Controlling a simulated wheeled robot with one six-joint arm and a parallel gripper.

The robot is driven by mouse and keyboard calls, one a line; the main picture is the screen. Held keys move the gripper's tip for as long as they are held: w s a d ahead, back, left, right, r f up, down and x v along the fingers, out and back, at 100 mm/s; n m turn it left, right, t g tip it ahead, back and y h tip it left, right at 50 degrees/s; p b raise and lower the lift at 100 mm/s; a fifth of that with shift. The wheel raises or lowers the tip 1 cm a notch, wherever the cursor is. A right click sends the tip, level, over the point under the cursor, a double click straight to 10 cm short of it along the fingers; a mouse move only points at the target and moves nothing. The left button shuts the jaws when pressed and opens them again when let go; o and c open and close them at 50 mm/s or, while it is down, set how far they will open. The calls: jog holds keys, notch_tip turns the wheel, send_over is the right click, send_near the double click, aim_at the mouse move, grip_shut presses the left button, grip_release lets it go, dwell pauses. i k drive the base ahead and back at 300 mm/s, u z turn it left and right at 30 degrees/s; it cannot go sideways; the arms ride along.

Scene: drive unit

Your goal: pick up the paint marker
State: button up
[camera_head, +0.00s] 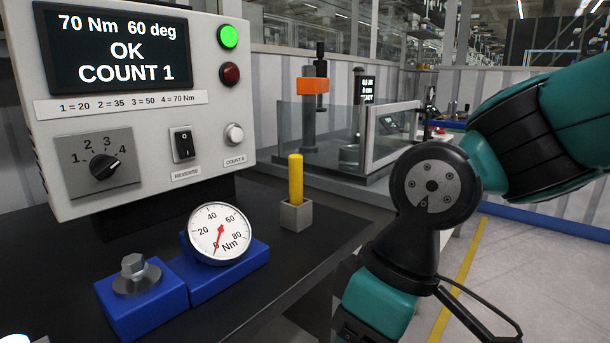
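The paint marker (296,178) is a yellow stick standing upright in a small grey square holder (296,215). The holder sits on the dark bench top, right of the dial gauge. My teal and black arm reaches in from the right side, with its nearest visible joint well to the right of the marker. My gripper is not in the picture, so I cannot see its fingers.
A grey control box (140,120) with a screen and knob stands at the left. A dial gauge (220,233) and a bolt (133,268) sit on blue blocks. A glass-fenced station (330,135) is behind. The dark bench (270,262) has bare room before the holder.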

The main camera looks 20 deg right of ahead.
aim_at(295, 160)
jog(key=i, duration=0.4)
jog(key=k, duration=0.55)
jog(key=z, duration=1.5)
jog(key=i, duration=0.7)
jog(key=u, duration=4.4)
jog(key=i, duration=0.5)
jog(key=z, duration=0.05)
